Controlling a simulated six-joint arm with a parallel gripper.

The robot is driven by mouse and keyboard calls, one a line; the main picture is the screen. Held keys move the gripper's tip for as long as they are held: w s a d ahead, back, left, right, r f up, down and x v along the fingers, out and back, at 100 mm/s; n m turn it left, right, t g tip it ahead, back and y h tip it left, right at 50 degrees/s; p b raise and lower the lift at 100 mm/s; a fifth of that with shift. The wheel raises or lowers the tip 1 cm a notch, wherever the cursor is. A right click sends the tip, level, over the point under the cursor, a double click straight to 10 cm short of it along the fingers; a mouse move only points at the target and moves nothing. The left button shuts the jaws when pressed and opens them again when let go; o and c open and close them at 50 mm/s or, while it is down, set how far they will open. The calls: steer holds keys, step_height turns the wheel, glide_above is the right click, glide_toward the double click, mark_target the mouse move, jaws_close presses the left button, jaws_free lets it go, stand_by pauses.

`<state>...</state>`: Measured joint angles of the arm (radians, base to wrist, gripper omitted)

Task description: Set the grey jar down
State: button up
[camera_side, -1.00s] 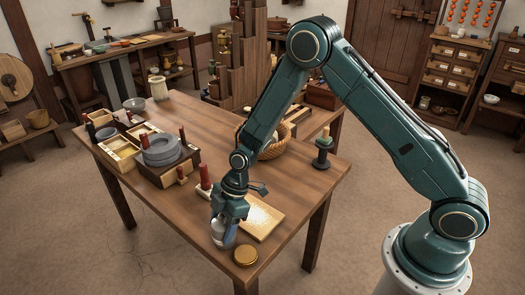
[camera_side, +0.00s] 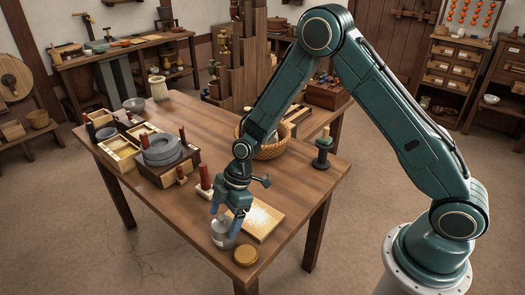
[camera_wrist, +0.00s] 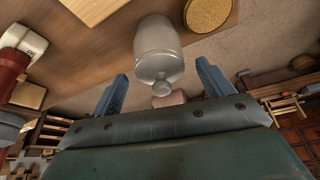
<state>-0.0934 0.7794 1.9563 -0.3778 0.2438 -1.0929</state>
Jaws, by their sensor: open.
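The grey jar (camera_side: 221,236), smooth with a small knob on its lid, stands upright on the wooden table (camera_side: 185,215) close to the front edge. In the wrist view the jar (camera_wrist: 157,45) shows beyond the fingertips, with its knob toward me. My gripper (camera_side: 226,214) is just above the jar, pointing down. Its two blue fingers are spread apart, with a gap on both sides of the knob in the wrist view (camera_wrist: 162,72). Nothing is held between them. The jar's far side is hidden.
A round golden disc (camera_side: 245,254) lies right of the jar. A pale board (camera_side: 262,220) lies behind it. A red-handled piece with a white base (camera_side: 204,186) stands to the left. A stone quern (camera_side: 162,150) and a basket (camera_side: 274,150) are farther back. The table's left front is clear.

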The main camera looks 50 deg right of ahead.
steer(key=v, duration=0.9)
steer(key=shift+d+r, duration=0.1)
stand_by(0.3)
steer(key=s+d+r+m+t+h, duration=0.1)
steer(key=s+d+r+m, duration=0.2)
steer(key=s+r, duration=0.35)
steer(key=s+d+r+m+t+h, duration=0.15)
steer(key=s+r+m, duration=0.25)
steer(key=r, duration=0.6)
steer(key=s+d+r+m+t+h, duration=0.1)
steer(key=s+d+r+m, duration=0.1)
steer(key=s+m, duration=0.2)
steer(key=s+d+r+m+t, duration=0.1)
steer(key=s+d+r+m, duration=0.2)
steer(key=s, duration=0.8)
steer(key=shift+d+m+h, duration=0.35)
steer(key=shift+m, duration=0.15)
